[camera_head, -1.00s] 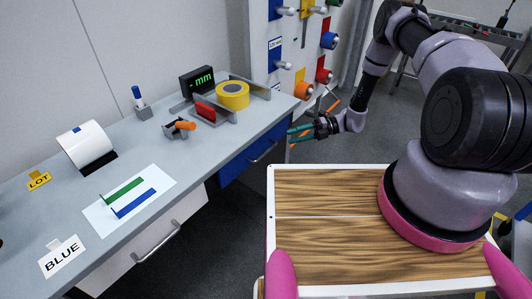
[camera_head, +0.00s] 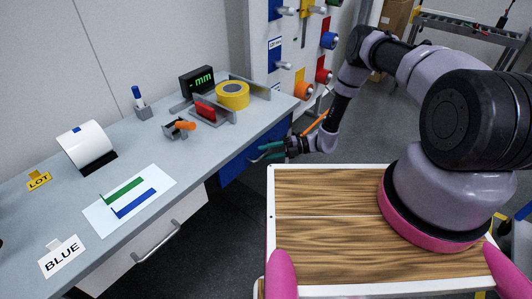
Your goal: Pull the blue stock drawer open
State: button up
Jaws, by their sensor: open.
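The blue drawer (camera_head: 232,169) is under the right end of the grey bench, left of my gripper. Its front looks shut, in line with the bench. Its bar handle (camera_head: 254,160) shows only in part. My gripper (camera_head: 268,151) reaches left with its dark green fingers apart and empty, at the handle. The fingertips overlap the handle in this view. I cannot tell whether they touch it or have it between them. Part of the drawer front is hidden behind my gripper.
The bench (camera_head: 60,208) holds a yellow tape roll (camera_head: 232,95), a green "mm" display (camera_head: 197,82), a white roll (camera_head: 87,146) and a BLUE card (camera_head: 62,256). A white drawer (camera_head: 150,246) is at the lower left. A panel with coloured spools (camera_head: 303,90) stands behind. Dark floor lies below.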

jog(key=shift+a, duration=0.15)
grip_shut()
dwell(1.4)
